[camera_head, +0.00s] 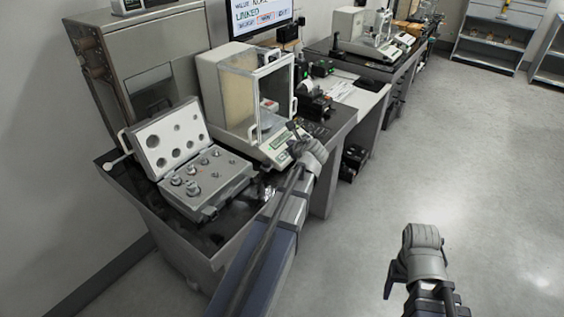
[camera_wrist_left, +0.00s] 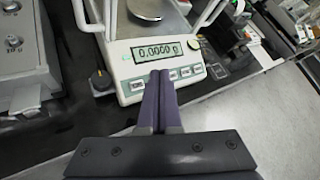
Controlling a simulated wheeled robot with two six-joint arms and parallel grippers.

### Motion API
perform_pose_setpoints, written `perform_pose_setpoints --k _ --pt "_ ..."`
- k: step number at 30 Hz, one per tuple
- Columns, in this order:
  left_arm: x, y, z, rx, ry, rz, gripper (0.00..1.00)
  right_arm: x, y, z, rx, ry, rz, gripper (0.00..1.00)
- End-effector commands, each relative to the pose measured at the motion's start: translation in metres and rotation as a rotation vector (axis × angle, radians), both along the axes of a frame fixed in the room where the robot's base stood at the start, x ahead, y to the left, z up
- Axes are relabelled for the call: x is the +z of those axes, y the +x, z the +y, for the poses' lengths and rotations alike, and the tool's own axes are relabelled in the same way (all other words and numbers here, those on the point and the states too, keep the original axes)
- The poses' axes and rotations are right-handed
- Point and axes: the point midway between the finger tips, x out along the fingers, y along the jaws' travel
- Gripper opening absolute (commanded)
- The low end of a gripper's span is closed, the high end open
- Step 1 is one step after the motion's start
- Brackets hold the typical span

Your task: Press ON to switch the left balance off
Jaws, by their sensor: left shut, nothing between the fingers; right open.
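The left balance (camera_head: 222,84) stands on the near table, with a glass draft shield and a front panel. In the left wrist view its display (camera_wrist_left: 155,51) is lit and reads 0.0000 g, with a row of buttons (camera_wrist_left: 192,70) below it. My left gripper (camera_head: 294,131) is shut and empty at the front panel. In the left wrist view its fingertips (camera_wrist_left: 160,74) overlap the middle of the button row; I cannot tell whether they touch, and they hide part of the row. My right gripper (camera_head: 408,265) is open over the floor at the lower right.
An open weight case (camera_head: 228,180) with several metal weights lies left of the balance. A small printer (camera_head: 312,104) stands to its right, and a monitor (camera_head: 262,18) is behind. Another balance (camera_head: 376,40) stands on the far table. The floor at right is clear.

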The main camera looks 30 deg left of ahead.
Motion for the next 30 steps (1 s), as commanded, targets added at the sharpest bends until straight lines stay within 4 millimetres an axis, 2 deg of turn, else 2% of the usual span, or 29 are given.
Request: perform_pose_setpoints --k 1,10,30 --pt "-0.014 0.0 0.003 0.001 0.0 0.001 0.0 -0.014 0.0 0.0 0.0 0.0 0.0 0.65" --pt "-0.048 0.002 0.016 0.001 0.0 -0.001 0.0 -0.048 0.0 0.0 0.001 0.0 0.0 0.65" --pt "-0.052 0.002 0.02 -0.001 0.0 -0.001 0.0 -0.052 0.0 0.0 0.001 0.0 0.0 0.65"
